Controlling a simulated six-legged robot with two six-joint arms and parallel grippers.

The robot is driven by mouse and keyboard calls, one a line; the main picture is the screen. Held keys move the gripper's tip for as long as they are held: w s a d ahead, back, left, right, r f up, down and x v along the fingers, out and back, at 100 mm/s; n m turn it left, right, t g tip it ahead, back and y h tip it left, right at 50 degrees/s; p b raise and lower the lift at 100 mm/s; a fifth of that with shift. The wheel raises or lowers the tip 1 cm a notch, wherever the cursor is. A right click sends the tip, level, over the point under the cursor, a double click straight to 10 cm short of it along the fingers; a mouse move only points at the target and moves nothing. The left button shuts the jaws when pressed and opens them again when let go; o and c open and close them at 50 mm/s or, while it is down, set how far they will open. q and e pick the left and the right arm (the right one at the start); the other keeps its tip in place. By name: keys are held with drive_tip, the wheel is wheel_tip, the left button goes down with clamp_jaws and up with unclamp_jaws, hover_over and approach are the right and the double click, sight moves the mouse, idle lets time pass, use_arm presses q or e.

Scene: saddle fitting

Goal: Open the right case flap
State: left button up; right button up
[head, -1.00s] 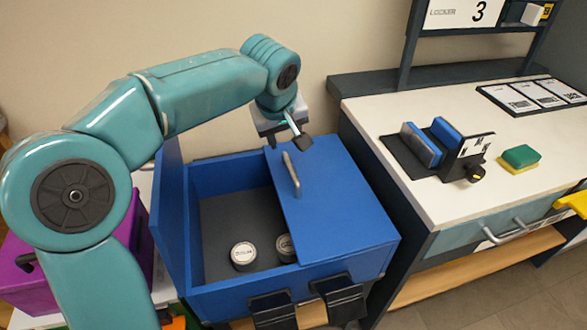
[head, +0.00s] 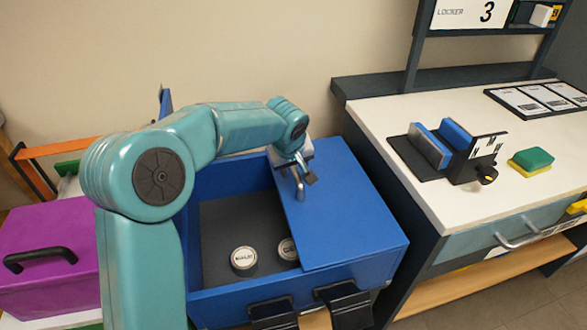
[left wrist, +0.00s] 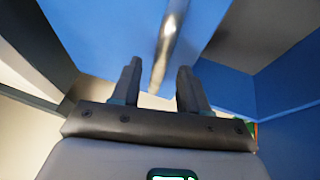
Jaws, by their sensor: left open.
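The blue case (head: 232,306) stands open on its left side, showing a dark grey floor. Its right flap (head: 345,215) lies flat over the right part. A grey bar handle (head: 299,188) stands near the flap's left edge. My left gripper (head: 305,178) is open at this handle, above the flap. In the left wrist view, the handle (left wrist: 168,45) reaches in from the top between the two dark fingers (left wrist: 158,85), with gaps on both sides. Whether the handle's lower end touches a finger cannot be told. My right gripper is out of view.
Two round tins (head: 243,258) lie inside the case, one partly under the flap. Black clips (head: 345,305) sit at the case's front. A purple box (head: 50,245) stands left. A white-topped bench (head: 430,110) with a blue-padded holder (head: 450,150) and sponge (head: 531,160) stands close right.

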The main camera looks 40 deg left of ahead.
use_arm(q)
drive_tip(key=shift+w+a+f, duration=0.1)
drive_tip(key=shift+w+f, duration=0.15)
drive_tip(key=shift+f, duration=0.1)
clamp_jaws()
drive_tip(key=shift+r, duration=0.1)
